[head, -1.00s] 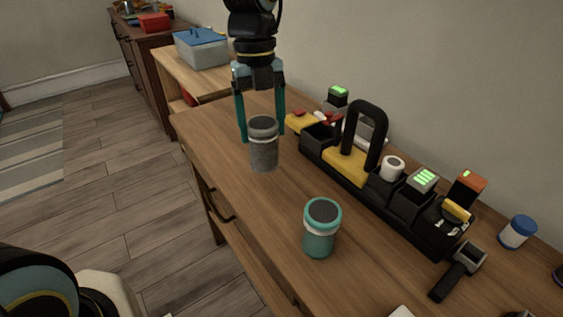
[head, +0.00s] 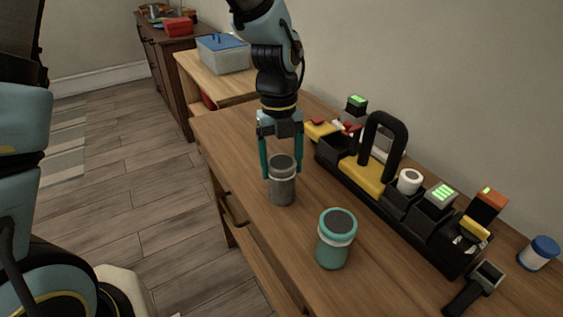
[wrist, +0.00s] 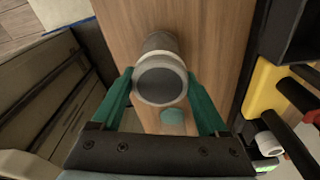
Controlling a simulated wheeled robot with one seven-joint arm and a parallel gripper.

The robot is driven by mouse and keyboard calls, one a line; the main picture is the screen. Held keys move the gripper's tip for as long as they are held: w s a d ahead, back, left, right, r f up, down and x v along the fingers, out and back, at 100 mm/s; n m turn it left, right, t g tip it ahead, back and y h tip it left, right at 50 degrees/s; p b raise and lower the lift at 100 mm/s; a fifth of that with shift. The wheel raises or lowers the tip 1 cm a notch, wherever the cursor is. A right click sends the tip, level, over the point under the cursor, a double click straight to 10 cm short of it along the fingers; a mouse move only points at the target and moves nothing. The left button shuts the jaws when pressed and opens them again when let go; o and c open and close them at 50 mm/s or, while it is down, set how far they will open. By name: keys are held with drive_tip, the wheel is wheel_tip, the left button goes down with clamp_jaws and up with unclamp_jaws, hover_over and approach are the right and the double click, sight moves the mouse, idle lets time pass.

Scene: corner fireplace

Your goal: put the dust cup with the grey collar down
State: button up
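The dust cup with the grey collar (head: 283,190) is a dark grey upright cylinder with a pale grey band below its dark top. My gripper (head: 281,176) points down with its teal fingers on either side of the cup and appears shut on it. In the wrist view the cup's round top (wrist: 160,84) lies between the fingertips. I cannot tell whether its base touches the wooden table (head: 243,150).
A black and yellow caddy (head: 368,178) with a tall handle and several items stands to the right along the wall. The table's left edge is close to the grey cup.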

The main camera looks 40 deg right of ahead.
drive_tip(key=o, duration=0.3)
drive_tip(key=shift+o, duration=0.2)
wheel_tip(320, 180, up, 12)
drive_tip(key=w, duration=0.1)
drive_tip(key=shift+w+d+r+b, duration=0.15)
drive_tip(key=shift+w+d+b, duration=0.05)
drive_tip(key=shift+b, duration=0.15)
